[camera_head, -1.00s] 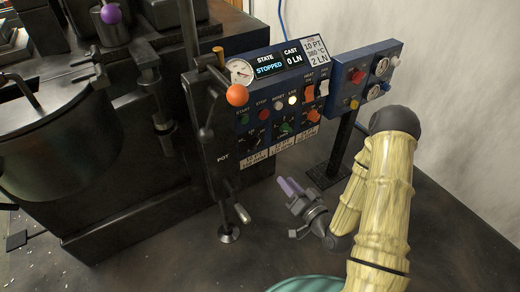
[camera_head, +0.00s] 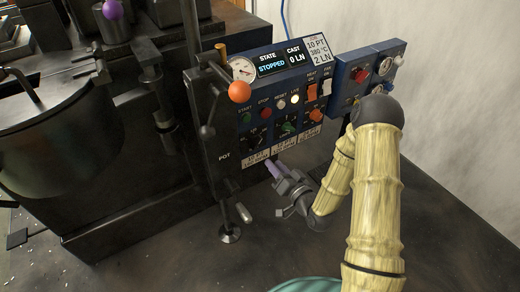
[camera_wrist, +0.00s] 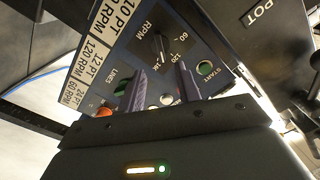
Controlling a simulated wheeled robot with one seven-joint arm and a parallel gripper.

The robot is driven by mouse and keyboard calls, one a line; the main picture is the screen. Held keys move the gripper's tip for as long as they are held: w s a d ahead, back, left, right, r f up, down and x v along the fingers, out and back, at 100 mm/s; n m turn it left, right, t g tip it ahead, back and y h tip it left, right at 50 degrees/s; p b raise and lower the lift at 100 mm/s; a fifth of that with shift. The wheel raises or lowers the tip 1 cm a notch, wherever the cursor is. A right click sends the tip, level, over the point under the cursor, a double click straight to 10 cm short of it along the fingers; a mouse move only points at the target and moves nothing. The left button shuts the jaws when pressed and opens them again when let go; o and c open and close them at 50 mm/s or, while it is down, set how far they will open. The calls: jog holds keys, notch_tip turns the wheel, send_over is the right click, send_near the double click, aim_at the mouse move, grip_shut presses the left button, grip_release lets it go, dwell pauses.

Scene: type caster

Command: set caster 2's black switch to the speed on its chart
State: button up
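The black RPM switch (camera_head: 254,141) is on the lower left of the blue control panel (camera_head: 232,146). In the wrist view this switch (camera_wrist: 160,44) sits ahead of my fingers, near the marks 60 and 120; I cannot tell surely which mark it points to. My gripper (camera_head: 275,167) is just below the panel; in the wrist view my gripper (camera_wrist: 162,82) is open and empty, its two purple fingers apart and not on the switch. A card (camera_head: 317,48) reads 10 PT, 380 °C, 2 LN.
A green LINES knob (camera_head: 286,129) and an orange knob (camera_head: 314,116) are right of the switch. Green START (camera_head: 246,118) and red STOP (camera_head: 265,113) buttons sit above. An orange-ball lever (camera_head: 239,92) stands at left. The display (camera_head: 271,65) reads STOPPED.

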aim_at(258, 145)
jog(key=b+x, duration=0.1)
jog(key=x, duration=0.9)
jog(key=shift+b, duration=0.35)
grip_shut()
